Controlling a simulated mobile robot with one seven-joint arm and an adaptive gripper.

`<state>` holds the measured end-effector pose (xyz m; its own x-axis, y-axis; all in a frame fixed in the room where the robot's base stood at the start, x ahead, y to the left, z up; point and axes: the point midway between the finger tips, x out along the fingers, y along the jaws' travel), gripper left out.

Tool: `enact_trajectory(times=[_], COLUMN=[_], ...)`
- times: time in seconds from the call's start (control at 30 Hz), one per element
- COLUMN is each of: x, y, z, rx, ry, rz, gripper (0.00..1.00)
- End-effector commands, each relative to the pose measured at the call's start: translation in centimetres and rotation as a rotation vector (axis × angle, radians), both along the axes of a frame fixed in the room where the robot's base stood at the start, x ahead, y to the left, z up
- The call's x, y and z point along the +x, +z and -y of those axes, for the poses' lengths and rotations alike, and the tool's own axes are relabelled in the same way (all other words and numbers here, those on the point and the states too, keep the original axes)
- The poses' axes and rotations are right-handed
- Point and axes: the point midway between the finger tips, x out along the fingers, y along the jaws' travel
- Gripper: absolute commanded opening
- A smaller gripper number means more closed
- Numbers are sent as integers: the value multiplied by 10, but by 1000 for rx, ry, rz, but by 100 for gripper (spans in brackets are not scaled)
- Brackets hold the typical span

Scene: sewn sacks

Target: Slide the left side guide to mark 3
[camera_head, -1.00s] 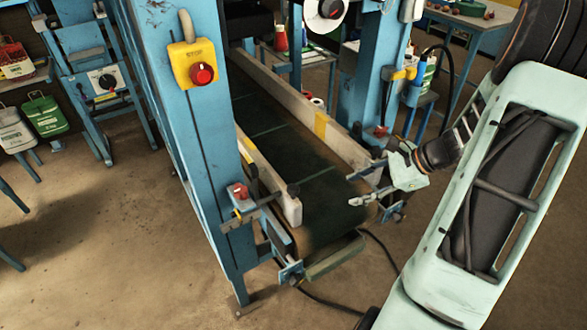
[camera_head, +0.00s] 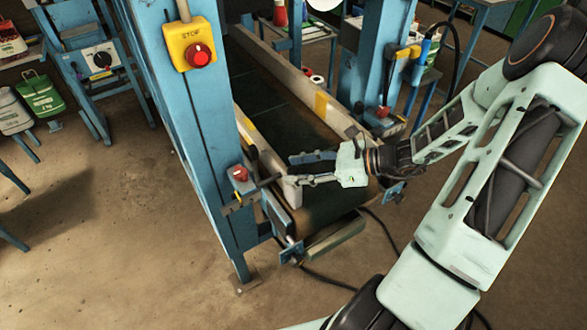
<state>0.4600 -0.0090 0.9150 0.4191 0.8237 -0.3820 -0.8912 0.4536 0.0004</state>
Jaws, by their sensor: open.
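The left side guide (camera_head: 291,191) is a cream rail along the left edge of the dark green conveyor belt (camera_head: 285,125). Its near end shows just below my gripper. My gripper (camera_head: 289,169) reaches in from the right over the belt's near end. Its fingers are open and point left, with the tips at the guide's near end. The dark knob there is hidden or merges with the fingers, and I cannot tell whether they touch it. A red-topped fitting (camera_head: 240,174) sits on the blue post left of the guide. No mark numbers are readable.
The right side guide (camera_head: 293,68), cream with a yellow band, lines the belt's far side. A blue post (camera_head: 186,120) with a yellow stop box (camera_head: 189,44) stands close left. Another blue post (camera_head: 374,65) stands behind. Floor at lower left is clear.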

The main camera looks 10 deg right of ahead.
Motion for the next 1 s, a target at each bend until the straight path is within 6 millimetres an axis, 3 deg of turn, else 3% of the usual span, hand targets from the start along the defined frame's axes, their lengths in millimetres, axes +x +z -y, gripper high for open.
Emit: enact_trajectory(times=[0.43, 0.8, 1.0], x=[5, 5, 5], y=[-5, -5, -5], z=[-9, -9, -9], rx=[-1, -1, -1], ry=[0, -1, -1], rz=[0, 0, 0], gripper=[40, 0, 0])
